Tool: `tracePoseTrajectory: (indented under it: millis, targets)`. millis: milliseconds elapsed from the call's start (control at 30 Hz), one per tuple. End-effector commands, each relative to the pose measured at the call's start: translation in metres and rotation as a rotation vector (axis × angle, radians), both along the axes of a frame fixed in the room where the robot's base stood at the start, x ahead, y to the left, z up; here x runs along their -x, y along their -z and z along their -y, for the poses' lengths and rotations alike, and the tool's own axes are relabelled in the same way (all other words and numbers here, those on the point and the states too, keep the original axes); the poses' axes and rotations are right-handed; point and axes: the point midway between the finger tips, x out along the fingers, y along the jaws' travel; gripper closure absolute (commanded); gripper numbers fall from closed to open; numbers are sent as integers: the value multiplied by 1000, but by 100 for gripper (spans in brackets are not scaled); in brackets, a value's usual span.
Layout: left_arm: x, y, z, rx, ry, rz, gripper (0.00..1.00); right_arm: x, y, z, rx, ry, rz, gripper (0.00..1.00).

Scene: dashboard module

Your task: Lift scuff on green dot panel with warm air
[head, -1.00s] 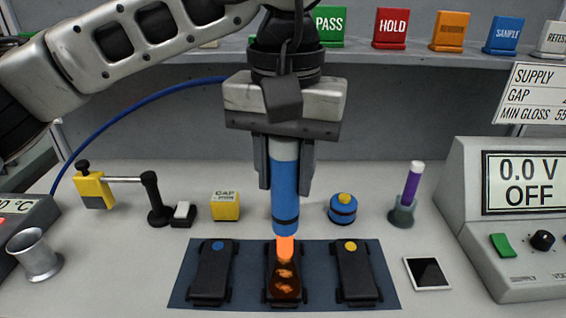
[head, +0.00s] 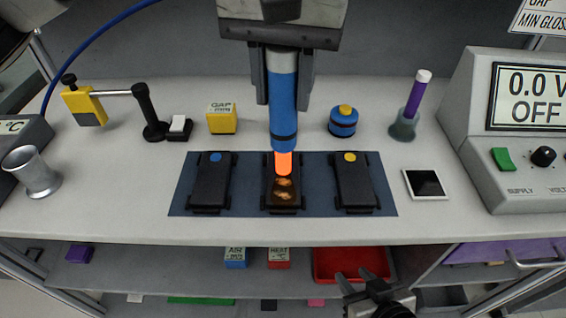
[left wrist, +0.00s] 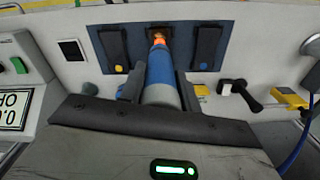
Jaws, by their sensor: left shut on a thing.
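My left gripper (head: 283,92) is shut on a blue warm-air tool (head: 283,122), held upright over the middle dark panel (head: 270,207). Its orange glowing nozzle (head: 283,162) points down at the panel's far part, where a dot would be; no green shows. Pale brownish scuff patches (head: 283,190) lie just below the nozzle. In the left wrist view the tool (left wrist: 160,75) sits between the fingers, its nozzle at the middle panel (left wrist: 159,32). My right gripper (head: 360,282) shows low in the head view, fingers apart and empty, below the bench edge.
On the blue mat (head: 240,205), a blue-dot panel (head: 212,182) and a yellow-dot panel (head: 354,185) flank the middle one. Behind stand a yellow gap block (head: 222,118) and a blue pot (head: 343,125). A supply unit (head: 525,130) is right. A red tray (head: 325,265) lies below.

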Motion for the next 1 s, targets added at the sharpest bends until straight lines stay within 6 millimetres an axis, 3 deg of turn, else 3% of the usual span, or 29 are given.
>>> tracePoseTrajectory:
  millis: [1000]
  targets:
    - [-31, -1, 0, 2, 0, -1, 90, -1, -13, 2, 9, -5, 2, 64]
